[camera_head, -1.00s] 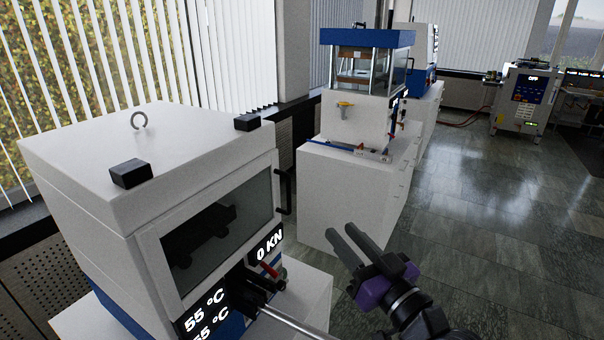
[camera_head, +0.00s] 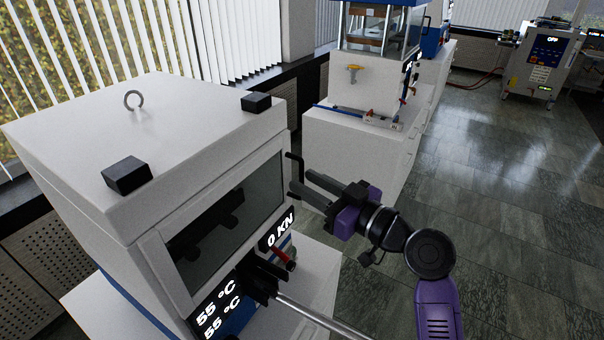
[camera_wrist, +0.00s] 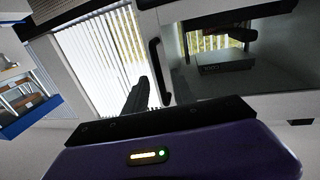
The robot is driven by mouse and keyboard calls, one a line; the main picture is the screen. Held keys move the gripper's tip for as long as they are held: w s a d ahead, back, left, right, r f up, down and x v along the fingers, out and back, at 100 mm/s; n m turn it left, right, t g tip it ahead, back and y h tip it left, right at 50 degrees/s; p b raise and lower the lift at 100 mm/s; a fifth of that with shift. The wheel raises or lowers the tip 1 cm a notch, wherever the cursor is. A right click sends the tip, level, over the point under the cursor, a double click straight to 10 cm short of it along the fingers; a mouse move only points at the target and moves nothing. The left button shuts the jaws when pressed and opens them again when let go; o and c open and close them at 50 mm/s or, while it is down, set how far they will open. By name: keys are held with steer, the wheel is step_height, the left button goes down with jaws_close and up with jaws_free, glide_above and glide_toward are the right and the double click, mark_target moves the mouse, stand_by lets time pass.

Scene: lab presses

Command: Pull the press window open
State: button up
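The press window (camera_head: 228,220) is a dark glass pane in a white frame on the front of the near white press. It looks closed, flush with the press front. Its black bar handle (camera_head: 293,173) stands at the window's right edge, and it also shows in the wrist view (camera_wrist: 158,70). My gripper (camera_head: 301,184) is open, with its two dark fingers pointing at the handle. The fingertips are close to the handle. Nothing is held.
Below the window are a lit display (camera_head: 216,310), a red-handled lever (camera_head: 283,257) and a metal rod (camera_head: 312,318). A second press (camera_head: 362,105) stands behind on a white cabinet. The tiled floor (camera_head: 465,170) to the right is clear.

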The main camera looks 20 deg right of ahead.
steer(key=shift+x, duration=1.1)
jaws_close()
stand_by(0.7)
